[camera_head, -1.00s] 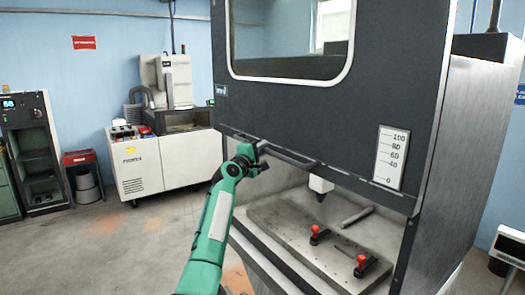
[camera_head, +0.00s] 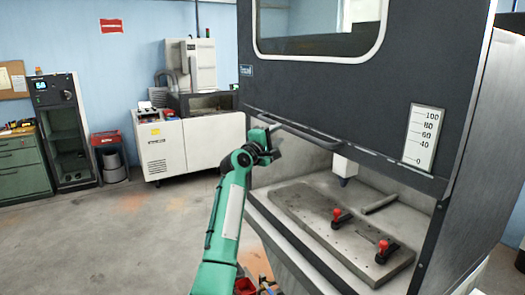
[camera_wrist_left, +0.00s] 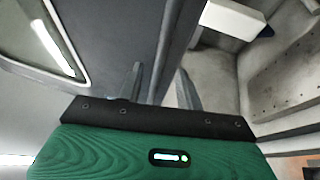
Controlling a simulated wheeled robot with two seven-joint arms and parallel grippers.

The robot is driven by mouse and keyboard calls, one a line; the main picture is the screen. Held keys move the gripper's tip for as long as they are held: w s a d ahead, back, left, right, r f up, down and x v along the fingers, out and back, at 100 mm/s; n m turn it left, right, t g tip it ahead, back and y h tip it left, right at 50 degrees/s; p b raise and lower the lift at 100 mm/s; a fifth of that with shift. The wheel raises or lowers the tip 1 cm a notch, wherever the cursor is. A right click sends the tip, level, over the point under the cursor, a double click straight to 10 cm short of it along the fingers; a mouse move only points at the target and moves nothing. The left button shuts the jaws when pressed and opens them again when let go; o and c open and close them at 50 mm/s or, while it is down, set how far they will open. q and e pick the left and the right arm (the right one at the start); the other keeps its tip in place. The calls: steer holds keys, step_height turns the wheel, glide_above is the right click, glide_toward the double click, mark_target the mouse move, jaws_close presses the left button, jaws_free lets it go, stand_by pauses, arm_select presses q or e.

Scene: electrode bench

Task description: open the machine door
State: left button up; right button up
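The machine door (camera_head: 330,85) is the large dark panel with a window, on the front of the machine. Its lower edge hangs above the work bed, and a dark bar handle (camera_head: 316,136) runs along that edge. My left gripper (camera_head: 274,140) is at the left end of the handle. In the left wrist view its fingers (camera_wrist_left: 160,85) stand apart, with a dark strip along the door's lower edge between and beyond them. Contact with the handle cannot be told. My right gripper is not in view.
Below the door is a grey fixture plate (camera_head: 310,215) with two red-knobbed clamps and a loose bar. A scale label (camera_head: 423,137) is on the door's right side. A white cabinet machine (camera_head: 185,145) stands behind at left. The floor at left is clear.

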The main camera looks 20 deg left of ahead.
arm_select(q)
steer(key=b+v, duration=0.2)
steer(key=v, duration=0.5)
steer(key=shift+s, duration=0.35)
steer(key=shift+a, duration=0.1)
